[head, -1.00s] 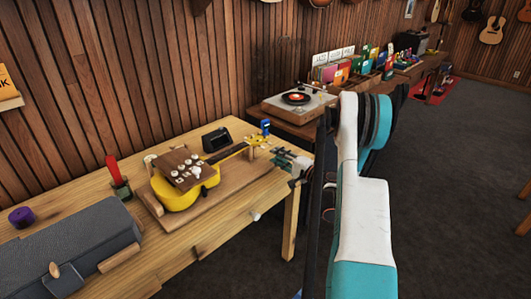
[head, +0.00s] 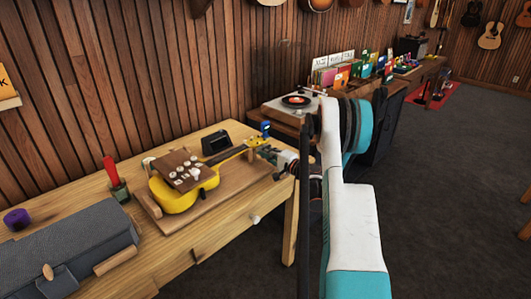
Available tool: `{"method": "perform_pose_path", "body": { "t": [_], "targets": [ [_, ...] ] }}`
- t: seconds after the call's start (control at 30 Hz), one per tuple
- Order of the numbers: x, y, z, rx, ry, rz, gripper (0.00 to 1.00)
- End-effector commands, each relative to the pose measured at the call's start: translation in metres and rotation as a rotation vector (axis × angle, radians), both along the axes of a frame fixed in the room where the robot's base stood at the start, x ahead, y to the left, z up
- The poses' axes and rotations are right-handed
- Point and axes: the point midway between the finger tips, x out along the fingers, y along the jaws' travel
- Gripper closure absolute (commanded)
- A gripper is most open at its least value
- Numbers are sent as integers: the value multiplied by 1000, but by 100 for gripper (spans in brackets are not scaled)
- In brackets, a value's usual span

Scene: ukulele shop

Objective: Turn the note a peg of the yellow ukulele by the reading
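The yellow ukulele (head: 178,198) lies on a wooden board (head: 215,208) on the workbench, its neck pointing right and away. A brown panel with several pale buttons (head: 183,171) covers part of its body. The headstock (head: 259,143) is at the right end, with a small blue clip-on device (head: 265,128) beside it. My gripper (head: 278,157) is at the headstock, close to its pegs. Its fingers are too small to tell open from shut, or whether they touch a peg. A dark box-shaped device (head: 215,142), its reading not visible, stands behind the neck.
A grey case (head: 65,250) lies at the front left of the workbench (head: 190,245). A purple roll (head: 17,219) and a red-handled tool in a green holder (head: 115,180) stand behind it. A turntable (head: 290,107) sits on a table beyond. The floor at right is clear.

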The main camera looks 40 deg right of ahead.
Motion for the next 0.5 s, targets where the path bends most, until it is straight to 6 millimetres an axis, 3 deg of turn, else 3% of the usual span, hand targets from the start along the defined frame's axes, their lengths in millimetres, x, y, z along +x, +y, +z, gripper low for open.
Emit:
{"method": "perform_pose_path", "body": {
  "t": [0.5],
  "targets": [
    [0, 0, -1, 81, 7, 0, 100]
  ]
}}
